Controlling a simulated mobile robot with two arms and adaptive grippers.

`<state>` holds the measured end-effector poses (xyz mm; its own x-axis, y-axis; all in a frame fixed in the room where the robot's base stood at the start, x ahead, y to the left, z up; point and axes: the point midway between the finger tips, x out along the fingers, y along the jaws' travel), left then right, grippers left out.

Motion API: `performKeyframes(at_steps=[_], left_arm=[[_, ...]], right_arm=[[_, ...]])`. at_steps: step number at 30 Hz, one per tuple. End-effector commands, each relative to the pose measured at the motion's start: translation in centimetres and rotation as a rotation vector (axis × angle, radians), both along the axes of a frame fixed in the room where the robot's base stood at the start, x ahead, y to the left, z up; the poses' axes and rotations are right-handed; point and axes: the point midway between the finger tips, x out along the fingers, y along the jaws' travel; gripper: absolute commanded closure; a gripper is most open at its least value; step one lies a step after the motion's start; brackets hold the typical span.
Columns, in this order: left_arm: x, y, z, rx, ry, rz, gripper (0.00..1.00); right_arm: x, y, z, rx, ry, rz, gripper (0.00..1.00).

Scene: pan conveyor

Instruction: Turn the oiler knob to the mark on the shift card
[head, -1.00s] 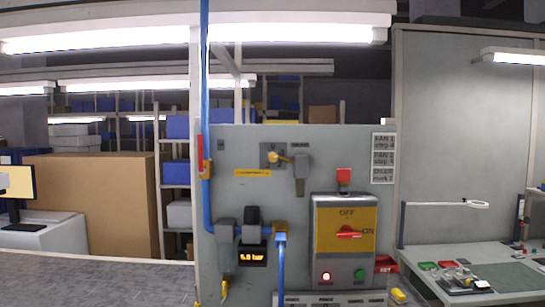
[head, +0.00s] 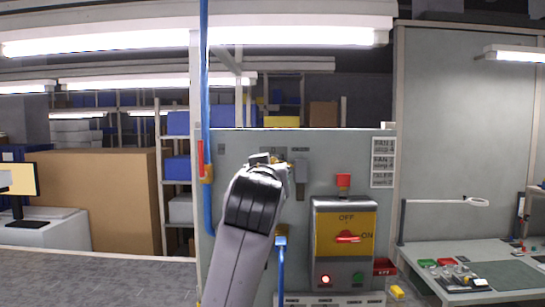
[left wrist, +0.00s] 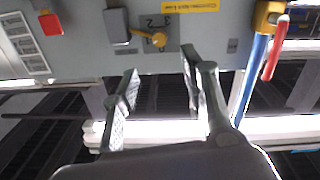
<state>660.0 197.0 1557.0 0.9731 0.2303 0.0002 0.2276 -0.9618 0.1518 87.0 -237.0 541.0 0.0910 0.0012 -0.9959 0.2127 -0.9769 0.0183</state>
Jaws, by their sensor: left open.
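The oiler knob (left wrist: 158,39) is a yellow lever on a grey numbered plate (left wrist: 172,22) on the panel, seen upside down in the left wrist view. Its arm points left there, toward a grey box (left wrist: 117,26). My left gripper (left wrist: 160,64) is open, its two fingers spread with the knob ahead between their tips, apart from it. In the head view my left gripper (head: 266,160) covers most of the knob and plate. The shift card (head: 383,160) is at the panel's upper right; an earlier view reads "OILER mark 2". My right gripper is not in view.
Right of my arm is a yellow switch box (head: 346,232) with a red handle and lit red lamp. A blue hose (head: 204,100) with a red-handled valve (head: 201,160) runs down the panel's left. A workbench (head: 440,258) stands at right.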

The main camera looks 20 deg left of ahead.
Motion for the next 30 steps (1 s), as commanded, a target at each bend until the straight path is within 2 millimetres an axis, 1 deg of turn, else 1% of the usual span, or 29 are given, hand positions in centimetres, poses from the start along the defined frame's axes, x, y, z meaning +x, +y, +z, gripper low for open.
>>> performKeyframes(at_steps=[1,9,12,15,18,21,30], left_arm=[[1.2,0.4,0.4,0.001,0.006,0.002,0.59],[6.9,1.7,0.4,0.001,0.007,0.002,0.59],[8.8,2.2,0.4,0.001,0.006,0.002,0.59],[10.2,2.5,0.3,0.000,0.004,0.001,0.59],[11.1,2.7,0.1,0.000,0.003,0.001,0.59],[11.6,2.8,0.0,0.000,0.002,0.000,0.59],[11.8,2.8,-0.1,-0.001,0.001,0.000,0.59]], right_arm=[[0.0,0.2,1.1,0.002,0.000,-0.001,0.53],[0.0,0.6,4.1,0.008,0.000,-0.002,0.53],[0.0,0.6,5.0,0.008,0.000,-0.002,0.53],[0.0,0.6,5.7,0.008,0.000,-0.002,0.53],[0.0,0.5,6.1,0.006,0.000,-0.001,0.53],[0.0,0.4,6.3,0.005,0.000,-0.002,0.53],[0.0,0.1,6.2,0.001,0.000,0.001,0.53]])
